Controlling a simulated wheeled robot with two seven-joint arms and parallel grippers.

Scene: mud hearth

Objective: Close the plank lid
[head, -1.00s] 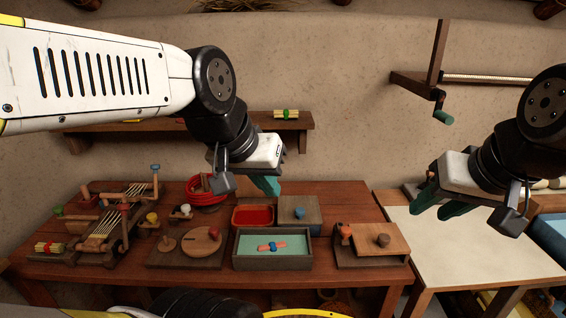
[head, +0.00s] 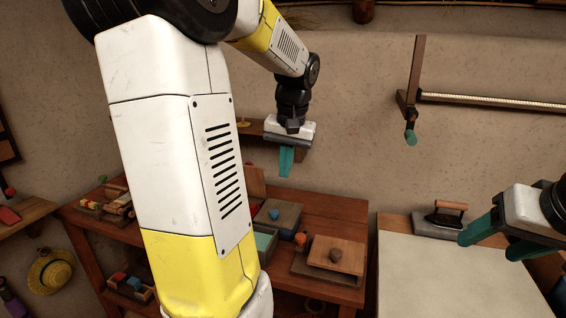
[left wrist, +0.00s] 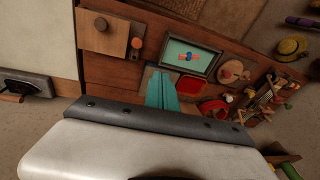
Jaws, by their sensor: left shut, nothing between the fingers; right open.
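A light wooden plank (head: 338,250) with a round brown knob (head: 336,255) lies on a dark base at the right end of the brown table. A small orange-red knob (head: 300,239) stands beside it. Both also show in the left wrist view, the plank (left wrist: 90,40) and the orange-red knob (left wrist: 136,43). A grey board (head: 287,215) with a blue knob (head: 273,214) lies behind. My left gripper (head: 286,172) is shut and empty, above the table's back. In the left wrist view its fingers partly cover the grey board. My right gripper (head: 488,246) is open and empty, over the pale table.
My left arm hides much of the brown table in the head view. A black iron (head: 445,215) stands behind the pale tabletop (head: 430,275), which is otherwise clear.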

